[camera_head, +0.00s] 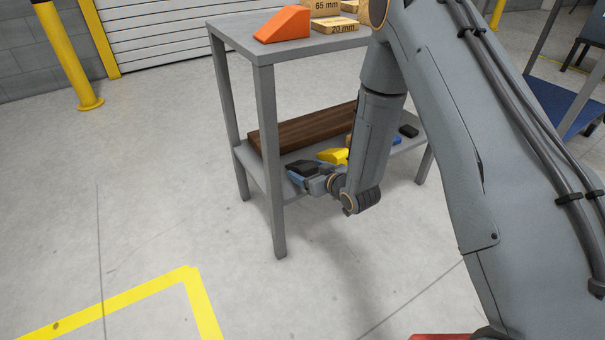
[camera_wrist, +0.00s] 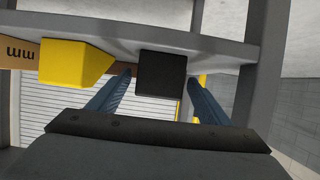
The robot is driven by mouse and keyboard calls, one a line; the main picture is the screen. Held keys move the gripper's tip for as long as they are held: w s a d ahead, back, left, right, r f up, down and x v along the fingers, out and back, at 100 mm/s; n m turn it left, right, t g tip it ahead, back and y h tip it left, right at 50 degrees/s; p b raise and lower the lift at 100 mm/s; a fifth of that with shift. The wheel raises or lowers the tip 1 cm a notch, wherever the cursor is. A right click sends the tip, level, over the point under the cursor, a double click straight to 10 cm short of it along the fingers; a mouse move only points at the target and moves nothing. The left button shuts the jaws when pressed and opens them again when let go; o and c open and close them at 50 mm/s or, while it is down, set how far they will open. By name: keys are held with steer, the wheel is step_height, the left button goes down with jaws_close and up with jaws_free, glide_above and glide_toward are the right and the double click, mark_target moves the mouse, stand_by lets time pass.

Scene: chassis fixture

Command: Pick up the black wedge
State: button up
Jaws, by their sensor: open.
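The black wedge (camera_head: 302,167) is on the lower shelf of a grey metal table, near its left front end. In the wrist view, which looks upside down, the black wedge (camera_wrist: 161,74) shows as a dark block between my two blue fingers. My gripper (camera_wrist: 158,82) is open, with a finger on each side of the wedge and visible gaps beside it. In the head view my gripper (camera_head: 301,178) is at the shelf's front edge, close to the wedge. Whether the fingertips touch the shelf is hidden.
A yellow wedge (camera_head: 334,155) lies just right of the black wedge, also close in the wrist view (camera_wrist: 72,64). A brown board (camera_head: 300,132) lies behind on the lower shelf (camera_head: 262,172). The table's top (camera_head: 235,34) holds an orange wedge (camera_head: 283,24) and labelled wooden blocks (camera_head: 335,25).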

mark_target(295, 163)
steer(key=shift+r+b+x, duration=0.15)
steer(key=shift+b+x, duration=0.75)
steer(key=shift+x, duration=0.9)
steer(key=shift+r+b+x, duration=0.1)
steer(key=shift+b+x, duration=0.75)
steer(key=shift+x, duration=0.9)
steer(key=shift+w, duration=0.1)
steer(key=shift+c, duration=0.4)
steer(key=shift+r, duration=0.1)
steer(key=c, duration=1.4)
